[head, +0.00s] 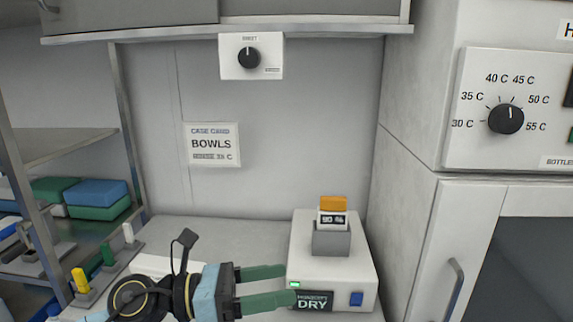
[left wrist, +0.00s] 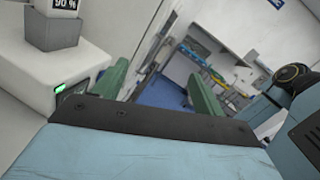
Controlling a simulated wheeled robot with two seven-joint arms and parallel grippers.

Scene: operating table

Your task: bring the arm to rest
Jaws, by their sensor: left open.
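My left gripper (head: 268,287) comes in from the left at the bottom of the head view. Its two green fingers are apart, with nothing between them. The fingertips are close to the left front of a white device (head: 345,270) marked DRY; I cannot tell if they touch it. In the left wrist view the open fingers of my left gripper (left wrist: 152,88) also show empty, with the white device (left wrist: 28,75) at the left. My right gripper is not in view.
A grey block (head: 331,240) with an orange-topped piece (head: 333,205) sits on the device. A white cabinet (head: 450,235) with a dial (head: 506,119) stands at the right. Shelves with green and blue boxes (head: 97,194) are at the left.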

